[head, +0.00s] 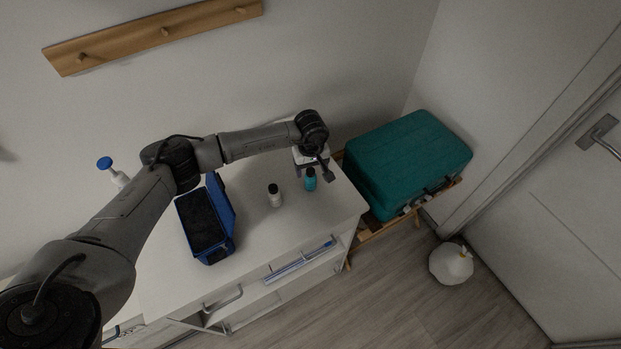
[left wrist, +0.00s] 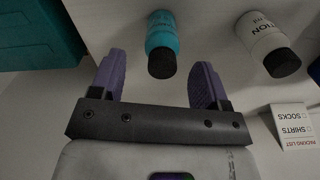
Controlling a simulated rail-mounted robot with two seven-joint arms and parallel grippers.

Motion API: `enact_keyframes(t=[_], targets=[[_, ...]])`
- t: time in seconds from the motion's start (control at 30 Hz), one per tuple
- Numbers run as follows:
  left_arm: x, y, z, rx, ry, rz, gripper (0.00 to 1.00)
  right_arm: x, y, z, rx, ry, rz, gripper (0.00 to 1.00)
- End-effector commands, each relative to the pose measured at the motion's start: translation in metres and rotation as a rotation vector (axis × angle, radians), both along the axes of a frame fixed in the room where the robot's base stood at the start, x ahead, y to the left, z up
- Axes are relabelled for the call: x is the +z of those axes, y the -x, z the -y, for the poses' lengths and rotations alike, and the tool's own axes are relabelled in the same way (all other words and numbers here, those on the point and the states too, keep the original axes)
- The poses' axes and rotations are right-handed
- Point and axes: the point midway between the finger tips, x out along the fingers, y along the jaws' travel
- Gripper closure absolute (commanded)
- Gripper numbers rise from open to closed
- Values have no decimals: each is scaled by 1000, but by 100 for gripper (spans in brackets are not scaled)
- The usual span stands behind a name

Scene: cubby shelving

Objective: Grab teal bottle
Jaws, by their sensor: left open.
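The teal bottle (head: 310,180) with a black cap stands upright on the white cabinet top, near its right end. My left gripper (head: 320,170) is right at the bottle in the head view, and its fingers are hard to make out there. In the left wrist view the teal bottle (left wrist: 162,42) lies ahead, between the lines of the two purple fingers of the open left gripper (left wrist: 158,80). Its black cap points toward the gripper. Nothing is held. My right gripper is not in view.
A white bottle (head: 275,195) with a black cap stands left of the teal one. A blue open case (head: 207,222) lies farther left. A teal suitcase (head: 408,160) sits on a wooden rack to the right. A packing list card (left wrist: 292,127) shows in the wrist view.

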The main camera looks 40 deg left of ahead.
Motion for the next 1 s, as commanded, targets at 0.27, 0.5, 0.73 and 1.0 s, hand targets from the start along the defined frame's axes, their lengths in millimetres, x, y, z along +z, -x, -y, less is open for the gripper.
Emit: enact_keyframes(t=[0.27,0.5,0.73,1.0], targets=[[-34,2,0,2,0,-2,31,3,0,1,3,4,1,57],[-41,2,-1,2,-1,-2,31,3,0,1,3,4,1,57],[-40,2,-1,2,-1,-2,41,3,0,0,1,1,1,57],[-40,2,0,2,-1,-1,67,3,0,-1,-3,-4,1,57]])
